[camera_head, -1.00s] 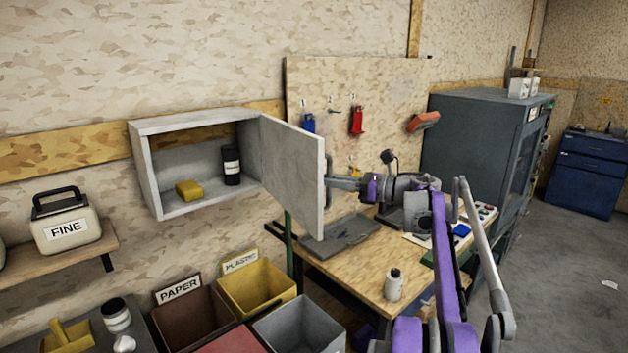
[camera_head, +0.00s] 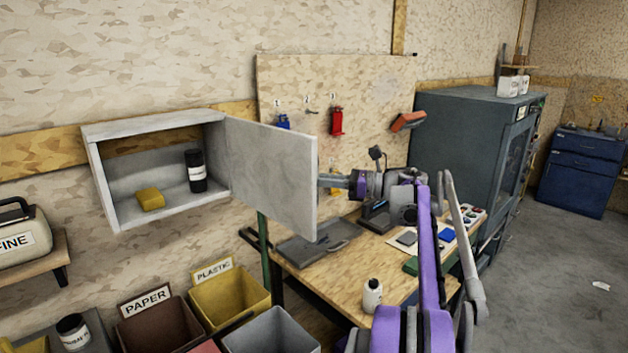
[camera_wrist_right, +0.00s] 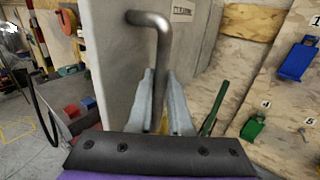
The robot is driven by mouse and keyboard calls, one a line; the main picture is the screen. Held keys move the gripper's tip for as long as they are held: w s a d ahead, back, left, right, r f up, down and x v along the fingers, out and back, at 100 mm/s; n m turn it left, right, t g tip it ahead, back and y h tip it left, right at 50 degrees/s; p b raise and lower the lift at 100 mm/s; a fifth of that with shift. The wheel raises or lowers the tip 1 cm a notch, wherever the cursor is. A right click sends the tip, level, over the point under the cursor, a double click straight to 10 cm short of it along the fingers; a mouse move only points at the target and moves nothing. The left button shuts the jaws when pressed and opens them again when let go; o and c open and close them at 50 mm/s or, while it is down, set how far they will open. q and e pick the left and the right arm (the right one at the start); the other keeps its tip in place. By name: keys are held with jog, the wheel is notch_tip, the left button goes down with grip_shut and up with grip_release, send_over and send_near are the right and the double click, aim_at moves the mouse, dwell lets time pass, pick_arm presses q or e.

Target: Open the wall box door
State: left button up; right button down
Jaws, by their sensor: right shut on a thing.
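The pale grey wall box (camera_head: 98,178) hangs on the wall at the left of the head view, with its front open. Its door (camera_head: 268,172) is hinged on the box's right side and stands well open, its outer edge to the right. A bent metal handle (camera_wrist_right: 152,20) on the door shows in the wrist view. My right gripper (camera_head: 333,181) is behind the door's outer edge, partly hidden there. In the wrist view the right gripper (camera_wrist_right: 160,85) is shut on the handle's lower part. My left gripper is out of view.
Inside the box are a yellow block (camera_head: 150,198) and a black bottle (camera_head: 196,172). A workbench (camera_head: 330,285) with a white bottle (camera_head: 372,295) lies below the door. Sorting bins (camera_head: 230,297) stand under the box. A dark cabinet (camera_head: 460,150) stands behind my right arm.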

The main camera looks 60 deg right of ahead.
dwell(0.4)
jog(key=c, duration=0.8)
grip_release()
jog(key=shift+c, duration=0.2)
jog(key=shift+s, duration=0.1)
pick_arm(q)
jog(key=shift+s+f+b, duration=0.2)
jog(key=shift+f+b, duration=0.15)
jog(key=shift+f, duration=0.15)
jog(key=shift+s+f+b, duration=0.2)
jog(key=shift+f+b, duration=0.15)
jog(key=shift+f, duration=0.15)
pick_arm(e)
jog(key=v, duration=1)
jog(key=shift+s+d, duration=0.2)
jog(key=shift+s, duration=0.1)
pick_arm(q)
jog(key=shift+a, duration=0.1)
pick_arm(e)
jog(key=shift+f, duration=0.1)
